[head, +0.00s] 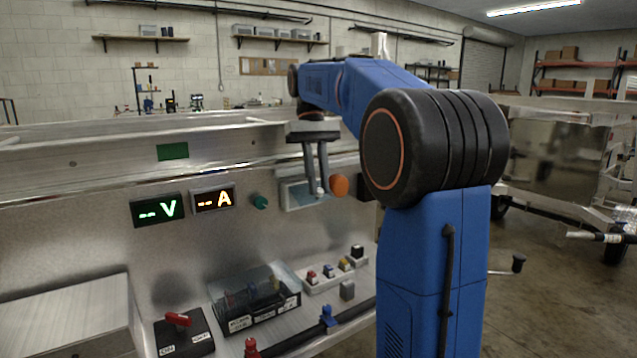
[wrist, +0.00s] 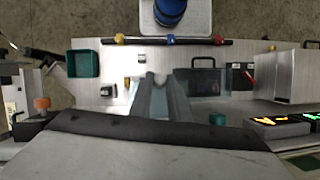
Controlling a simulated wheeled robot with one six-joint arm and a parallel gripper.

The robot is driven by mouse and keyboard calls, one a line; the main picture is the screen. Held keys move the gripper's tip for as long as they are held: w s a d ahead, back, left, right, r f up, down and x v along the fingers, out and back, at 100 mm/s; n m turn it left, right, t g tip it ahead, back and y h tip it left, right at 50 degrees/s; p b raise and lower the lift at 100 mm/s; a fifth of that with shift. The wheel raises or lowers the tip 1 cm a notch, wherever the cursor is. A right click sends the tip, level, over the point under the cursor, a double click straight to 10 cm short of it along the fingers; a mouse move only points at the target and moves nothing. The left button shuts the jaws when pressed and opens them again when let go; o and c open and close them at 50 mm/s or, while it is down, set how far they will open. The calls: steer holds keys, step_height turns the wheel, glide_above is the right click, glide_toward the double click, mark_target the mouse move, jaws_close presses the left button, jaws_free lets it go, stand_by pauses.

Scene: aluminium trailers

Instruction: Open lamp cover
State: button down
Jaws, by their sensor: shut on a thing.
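A pale, framed panel (head: 296,197), which looks like the lamp cover, is on the upright metal wall right of the green knob (head: 260,202). My gripper (head: 320,191) points down in front of it, its fingers shut on a small pale part at the panel's right side, apparently its edge or handle. The wrist view shows my fingertips (wrist: 154,78) close together, but the gripped part is largely hidden there. A rounded orange piece (head: 340,186) is just right of the fingertips in the head view. Whether the panel has swung out is unclear.
Below are a clear breaker cover (head: 262,292), a row of coloured switches (head: 335,272) and a red-handled switch (head: 178,320). V and A displays (head: 157,209) are at left. A teal bin (wrist: 83,63) shows in the wrist view.

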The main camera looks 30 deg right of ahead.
steer(key=c, duration=1.7)
jaws_free()
steer(key=shift+o, duration=0.2)
steer(key=shift+f, duration=0.1)
